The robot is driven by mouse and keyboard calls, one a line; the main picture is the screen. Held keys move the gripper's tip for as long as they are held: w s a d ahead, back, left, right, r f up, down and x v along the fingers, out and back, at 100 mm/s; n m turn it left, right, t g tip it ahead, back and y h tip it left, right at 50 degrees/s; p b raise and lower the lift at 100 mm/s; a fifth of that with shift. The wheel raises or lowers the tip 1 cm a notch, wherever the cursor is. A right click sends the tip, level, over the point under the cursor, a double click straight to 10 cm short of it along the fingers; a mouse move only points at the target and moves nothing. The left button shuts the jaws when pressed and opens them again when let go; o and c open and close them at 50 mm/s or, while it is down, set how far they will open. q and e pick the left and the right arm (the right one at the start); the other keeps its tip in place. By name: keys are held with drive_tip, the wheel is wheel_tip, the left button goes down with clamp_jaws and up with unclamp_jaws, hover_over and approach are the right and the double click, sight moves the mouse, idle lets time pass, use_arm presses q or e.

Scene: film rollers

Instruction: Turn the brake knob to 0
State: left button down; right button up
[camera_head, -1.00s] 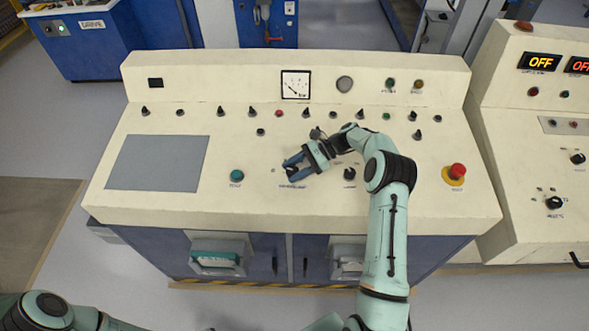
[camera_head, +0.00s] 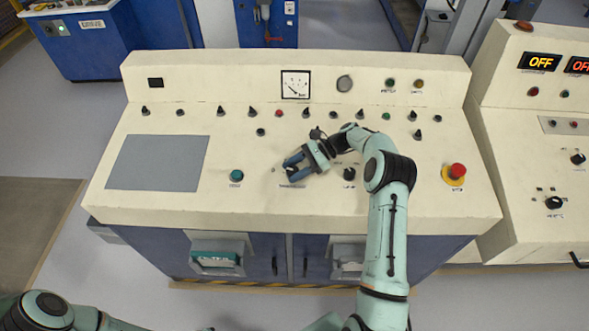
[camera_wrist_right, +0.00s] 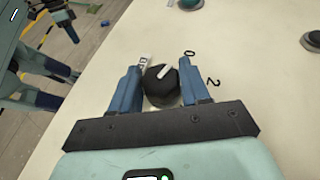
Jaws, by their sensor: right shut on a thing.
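The brake knob (camera_wrist_right: 160,86) is a round black knob with a white pointer mark, seen in the right wrist view. Its mark points up and right, roughly toward the printed 0 (camera_wrist_right: 190,53). A 2 (camera_wrist_right: 213,80) is printed farther right. My right gripper (camera_wrist_right: 162,82) has its blue fingers on both sides of the knob and is shut on it. Teal and blue parts of mine show at the wrist view's left; I cannot tell the left gripper's state.
Another black knob (camera_head: 349,173) sits just right of my right gripper. A teal button (camera_head: 237,175) is to the left, and a red emergency button (camera_head: 456,171) is farther right. A row of small knobs and a gauge (camera_head: 295,84) lie behind. The grey panel (camera_head: 158,163) is flat.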

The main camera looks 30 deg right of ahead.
drive_tip(key=shift+a, duration=0.25)
drive_tip(key=o, duration=1)
drive_tip(key=v, duration=1.2)
drive_tip(key=shift+w+d, duration=0.1)
drive_tip(key=shift+d, duration=0.15)
drive_tip(key=shift+d+r, duration=0.25)
drive_tip(key=shift+d, duration=0.15)
